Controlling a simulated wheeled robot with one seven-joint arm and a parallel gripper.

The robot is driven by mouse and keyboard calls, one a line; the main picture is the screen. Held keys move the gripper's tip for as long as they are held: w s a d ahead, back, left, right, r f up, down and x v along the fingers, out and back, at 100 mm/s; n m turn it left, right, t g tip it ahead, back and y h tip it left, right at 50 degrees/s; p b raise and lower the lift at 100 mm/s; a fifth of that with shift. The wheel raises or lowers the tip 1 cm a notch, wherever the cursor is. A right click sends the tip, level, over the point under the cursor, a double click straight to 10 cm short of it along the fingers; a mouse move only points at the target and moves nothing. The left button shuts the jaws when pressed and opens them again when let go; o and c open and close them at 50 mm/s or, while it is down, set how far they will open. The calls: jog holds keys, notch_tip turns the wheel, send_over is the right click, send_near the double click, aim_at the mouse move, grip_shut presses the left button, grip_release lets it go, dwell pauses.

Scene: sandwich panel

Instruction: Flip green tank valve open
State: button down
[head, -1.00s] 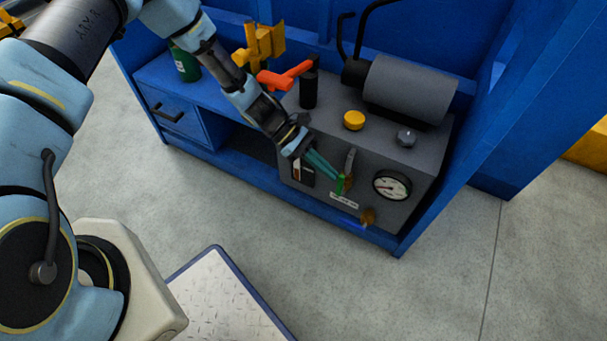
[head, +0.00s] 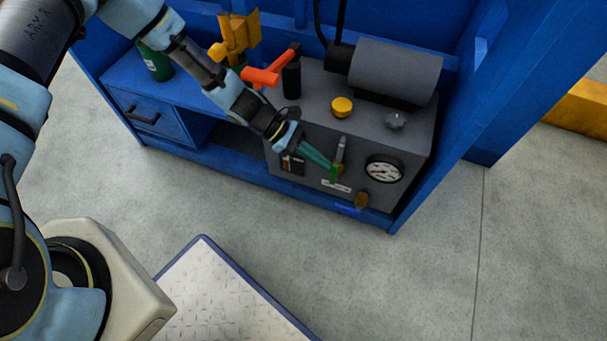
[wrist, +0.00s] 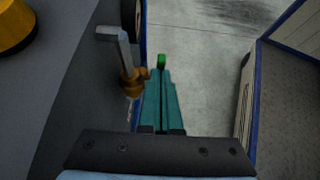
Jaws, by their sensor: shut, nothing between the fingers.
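The tank valve is a small brass fitting (head: 341,171) on the front of the grey compressor box, with a grey lever-like bar (head: 341,150) rising from it. A small green piece (head: 334,175) shows beside the fitting. My gripper (head: 329,166) has teal fingers, shut and empty, with their tips right at the green piece. In the wrist view, the brass fitting (wrist: 132,82) and grey bar (wrist: 112,34) lie left of the fingers. The green piece (wrist: 161,61) shows just beyond the fingertips (wrist: 160,72); contact is unclear, and its rest is hidden by the fingers.
The box carries a round gauge (head: 384,169), a yellow button (head: 342,107), a grey knob (head: 396,121) and a motor cylinder (head: 397,70).

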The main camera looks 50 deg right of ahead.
jog(key=v, duration=0.7)
jog(key=shift+r+p, duration=0.15)
jog(key=shift+p, duration=0.15)
jog(key=shift+w, duration=0.15)
jog(key=shift+w+a, duration=0.1)
jog(key=shift+w, duration=0.05)
